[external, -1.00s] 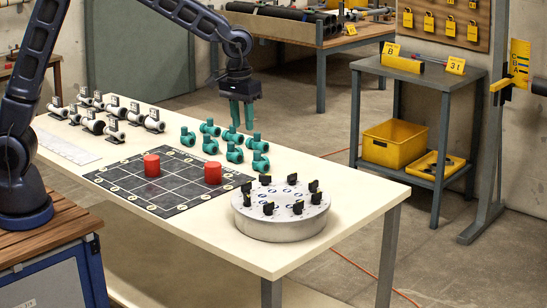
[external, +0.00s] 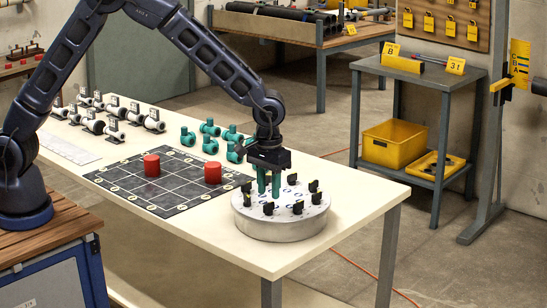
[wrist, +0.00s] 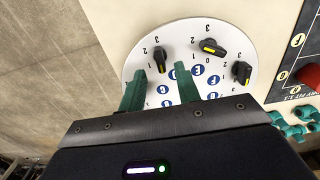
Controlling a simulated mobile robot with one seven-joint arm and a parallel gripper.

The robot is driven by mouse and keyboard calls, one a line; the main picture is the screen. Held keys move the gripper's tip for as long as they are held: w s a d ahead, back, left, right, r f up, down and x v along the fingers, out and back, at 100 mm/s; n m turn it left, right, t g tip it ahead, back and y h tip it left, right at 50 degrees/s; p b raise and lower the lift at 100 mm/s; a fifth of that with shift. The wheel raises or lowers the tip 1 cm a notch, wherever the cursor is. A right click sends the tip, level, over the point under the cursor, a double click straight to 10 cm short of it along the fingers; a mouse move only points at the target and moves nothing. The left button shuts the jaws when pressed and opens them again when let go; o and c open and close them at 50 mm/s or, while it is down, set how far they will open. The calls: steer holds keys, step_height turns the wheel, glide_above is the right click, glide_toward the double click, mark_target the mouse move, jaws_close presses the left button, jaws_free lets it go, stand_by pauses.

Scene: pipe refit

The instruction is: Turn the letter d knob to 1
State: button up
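A round pale dial plate (external: 275,228) with several black knobs stands near the table's front right end; it fills the upper middle of the wrist view (wrist: 185,35). Each visible knob there has a yellow mark, with numbers around it and blue letter discs further in. In the wrist view my gripper (wrist: 160,72) is open, with one knob (wrist: 160,60) just beyond the gap between the fingertips. Other knobs (wrist: 209,47) stand to the right.
A black grid mat (external: 160,196) with two red cylinders (external: 152,165) lies left of the plate. Teal pipe fittings (external: 210,145) stand behind the mat, and grey fittings (external: 115,130) further left. The table right of the plate is clear.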

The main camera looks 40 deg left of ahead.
mark_target(269, 203)
steer(key=shift+f, duration=2.05)
jaws_close()
